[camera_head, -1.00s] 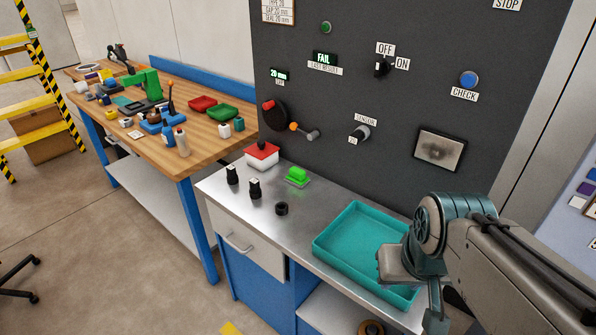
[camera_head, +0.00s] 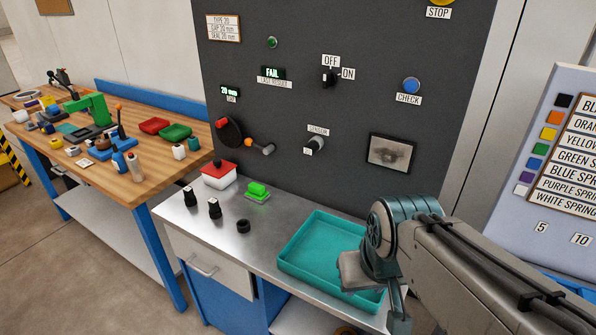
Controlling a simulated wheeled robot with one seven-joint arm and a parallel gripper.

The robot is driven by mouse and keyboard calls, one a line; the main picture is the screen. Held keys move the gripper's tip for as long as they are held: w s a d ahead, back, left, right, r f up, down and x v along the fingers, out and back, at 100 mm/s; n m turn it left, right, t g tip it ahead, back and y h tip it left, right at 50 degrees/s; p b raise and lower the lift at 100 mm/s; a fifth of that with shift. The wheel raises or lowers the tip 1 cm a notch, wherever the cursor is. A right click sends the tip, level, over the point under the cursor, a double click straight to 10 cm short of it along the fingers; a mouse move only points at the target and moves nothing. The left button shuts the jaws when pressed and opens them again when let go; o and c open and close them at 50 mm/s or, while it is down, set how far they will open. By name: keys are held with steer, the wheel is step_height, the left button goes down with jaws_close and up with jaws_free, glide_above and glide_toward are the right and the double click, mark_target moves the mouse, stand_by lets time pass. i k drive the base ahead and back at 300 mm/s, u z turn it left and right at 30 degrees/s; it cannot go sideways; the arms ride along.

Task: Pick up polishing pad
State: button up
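No thing in view can be named as the polishing pad with certainty. A small bright green block (camera_head: 257,192) lies on the steel bench top (camera_head: 205,240), near the foot of the dark panel; it may be the pad. My gripper (camera_head: 372,288) is at the lower right, over the right part of the teal tray (camera_head: 290,262), well to the right of the green block. Its fingers are partly hidden by the wrist, and their opening cannot be made out. No held object is visible.
A wooden table (camera_head: 120,180) with many small items stands at left. The tray looks empty.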

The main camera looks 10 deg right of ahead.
mark_target(256, 192)
steer(key=u, duration=2.1)
steer(key=i, duration=2.3)
steer(key=z, duration=3.25)
steer(key=i, duration=0.5)
steer(key=z, duration=0.05)
